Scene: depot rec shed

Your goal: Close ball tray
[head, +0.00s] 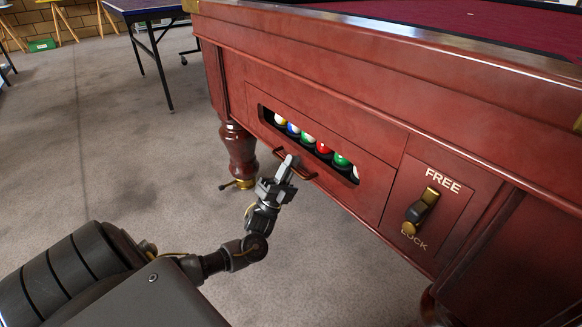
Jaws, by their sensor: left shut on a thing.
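The ball tray (345,197) is in the side of a red-brown wooden pool table (440,75), near the middle of the head view. Several coloured balls (308,138) show in a row through its long dark slot. The tray front looks about flush with the table's side, but I cannot tell whether a small gap is left. Its dark handle (309,177) sits below the slot. My left gripper (289,165) is shut on the handle, covering its middle part. My right gripper is not in view.
A lever (422,210) marked FREE and LOCK sits on a panel right of the tray. A turned table leg (238,150) stands left of my gripper. A folding-leg table (150,8) and stools are at the back. The carpet (130,150) at left is clear.

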